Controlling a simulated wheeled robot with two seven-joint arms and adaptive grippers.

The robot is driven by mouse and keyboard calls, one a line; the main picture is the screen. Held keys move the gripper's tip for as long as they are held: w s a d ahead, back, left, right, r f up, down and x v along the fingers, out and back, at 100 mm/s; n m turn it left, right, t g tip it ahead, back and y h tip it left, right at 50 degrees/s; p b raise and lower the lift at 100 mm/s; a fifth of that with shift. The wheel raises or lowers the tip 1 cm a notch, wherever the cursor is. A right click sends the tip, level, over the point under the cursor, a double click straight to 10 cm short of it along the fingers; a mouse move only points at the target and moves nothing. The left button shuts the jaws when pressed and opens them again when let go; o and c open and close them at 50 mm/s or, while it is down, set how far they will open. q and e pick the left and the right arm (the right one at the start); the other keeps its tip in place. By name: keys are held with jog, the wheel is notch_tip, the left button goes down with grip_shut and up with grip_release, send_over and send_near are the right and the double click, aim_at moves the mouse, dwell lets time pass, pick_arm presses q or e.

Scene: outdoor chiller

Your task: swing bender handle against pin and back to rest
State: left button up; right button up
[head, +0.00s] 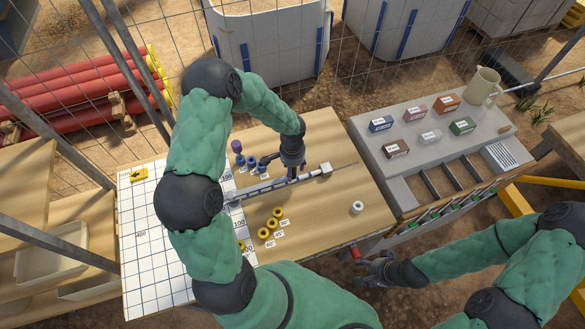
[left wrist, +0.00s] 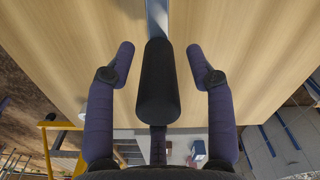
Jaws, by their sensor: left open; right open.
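The bender's long grey bar (head: 262,188) lies across the wooden table top, with a pale block (head: 325,168) at its right end. Which part is the handle is hard to tell. My left gripper (head: 283,172) is open above the bar. Blue pins (head: 251,163) and a purple-topped one (head: 237,147) stand behind the bar. My right gripper (head: 372,268) is open, off the table's front edge.
Yellow rings (head: 264,233) with angle labels and a white ring (head: 357,208) sit on the table. A gridded white board (head: 150,255) is at left. A red-ended part (head: 356,253) is near my right gripper. A grey bench (head: 375,155) with small boxes stands at right.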

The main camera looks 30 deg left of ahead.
pick_arm(q)
grip_shut()
jog(key=shift+w, duration=0.1)
jog(key=w+a+n+b, duration=0.2)
jog(key=a+n, duration=0.4)
jog(key=a, duration=0.5)
jog(key=w+a+n+b, duration=0.2)
jog(key=a+n+b, duration=0.2)
jog(key=a, duration=0.8)
jog(key=shift+r+n+b, duration=0.2)
jog(key=shift+n+b, duration=0.15)
jog(key=shift+n, duration=0.75)
jog(key=shift+w+a, duration=0.1)
jog(key=shift+a, duration=0.05)
